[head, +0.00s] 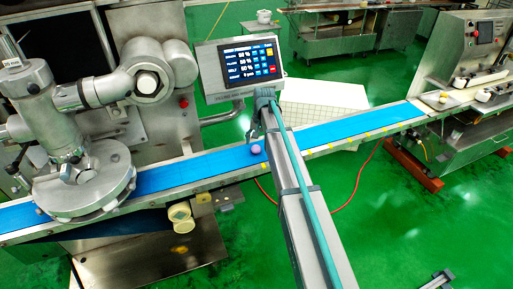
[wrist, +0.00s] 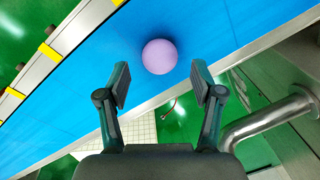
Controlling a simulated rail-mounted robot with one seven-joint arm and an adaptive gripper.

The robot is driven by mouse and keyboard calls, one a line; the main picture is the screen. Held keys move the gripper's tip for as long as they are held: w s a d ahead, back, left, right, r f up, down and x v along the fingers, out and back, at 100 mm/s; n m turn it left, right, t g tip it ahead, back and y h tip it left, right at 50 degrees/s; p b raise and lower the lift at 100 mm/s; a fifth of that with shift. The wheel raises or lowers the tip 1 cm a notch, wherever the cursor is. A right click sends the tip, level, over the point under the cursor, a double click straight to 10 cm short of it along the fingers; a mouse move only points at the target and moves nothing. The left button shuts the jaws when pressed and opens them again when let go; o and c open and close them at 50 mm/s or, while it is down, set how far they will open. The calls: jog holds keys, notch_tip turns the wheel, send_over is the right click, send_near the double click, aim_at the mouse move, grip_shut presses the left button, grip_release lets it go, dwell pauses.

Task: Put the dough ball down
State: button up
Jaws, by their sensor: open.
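The dough ball (wrist: 159,56) is a small smooth lilac sphere. In the wrist view it lies on the blue conveyor belt (wrist: 75,90), just beyond and between my fingertips. My gripper (wrist: 160,88) is open, with a clear gap between its two dark fingers and nothing held. In the head view the dough ball (head: 256,149) sits on the belt (head: 215,163) close to my gripper (head: 262,128), whose fingers are partly hidden by my arm.
The encrusting machine (head: 80,185) stands over the belt at the left. A control panel (head: 238,62) rises behind the belt. Another machine (head: 470,75) stands at the right end. The belt is clear on both sides of the ball. A metal pipe (wrist: 270,115) runs near my gripper in the wrist view.

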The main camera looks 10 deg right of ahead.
aim_at(259, 147)
notch_tip(259, 147, up, 9)
jog(key=b, duration=0.1)
jog(key=shift+s+d+f, duration=0.15)
jog(key=shift+s+d, duration=0.05)
jog(key=shift+d, duration=0.25)
